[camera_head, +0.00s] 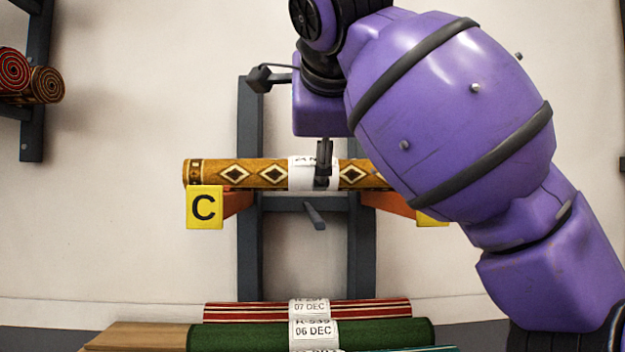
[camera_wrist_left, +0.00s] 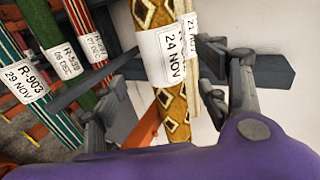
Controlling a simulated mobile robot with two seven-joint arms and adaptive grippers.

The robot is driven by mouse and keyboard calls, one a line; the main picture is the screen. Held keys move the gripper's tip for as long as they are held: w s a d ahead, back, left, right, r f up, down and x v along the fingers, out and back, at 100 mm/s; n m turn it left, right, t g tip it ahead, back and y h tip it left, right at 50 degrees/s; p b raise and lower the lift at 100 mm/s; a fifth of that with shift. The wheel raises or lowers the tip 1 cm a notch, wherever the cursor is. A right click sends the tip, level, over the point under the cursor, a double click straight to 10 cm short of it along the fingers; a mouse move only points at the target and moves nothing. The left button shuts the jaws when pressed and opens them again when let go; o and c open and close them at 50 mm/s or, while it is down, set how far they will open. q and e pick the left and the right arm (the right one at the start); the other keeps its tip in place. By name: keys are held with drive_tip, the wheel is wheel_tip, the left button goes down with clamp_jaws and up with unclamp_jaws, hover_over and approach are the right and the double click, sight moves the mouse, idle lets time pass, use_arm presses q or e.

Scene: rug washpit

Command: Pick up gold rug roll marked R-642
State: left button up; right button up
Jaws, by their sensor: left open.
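The gold rug roll with dark diamond patterns (camera_head: 262,174) lies level across the rack's orange arms at sign C (camera_head: 204,207). Its white label is partly covered by my left gripper (camera_head: 323,160) in the head view. In the left wrist view the gold roll (camera_wrist_left: 148,13) runs between the two open fingers of my left gripper (camera_wrist_left: 168,95). Its label (camera_wrist_left: 172,55) reads 24 NOV; the roll number is not readable. I cannot tell whether either finger touches the roll. My right gripper is not in view.
A pale roll labelled 21 NOV (camera_wrist_left: 193,27) lies right beside the gold one. Below are a red striped roll (camera_head: 245,312), a green roll (camera_head: 240,336) and a teal striped roll R-903 (camera_wrist_left: 60,122). A dark rack post (camera_head: 249,265) stands behind. More rolls (camera_head: 46,84) sit far left.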

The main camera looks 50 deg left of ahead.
sight(313, 169)
use_arm(q)
drive_tip(key=x, duration=0.6)
drive_tip(key=shift+w+a, duration=0.1)
drive_tip(key=shift+a, duration=0.4)
drive_tip(key=shift+d, duration=0.1)
drive_tip(key=shift+r, duration=0.1)
drive_tip(key=c, duration=1.7)
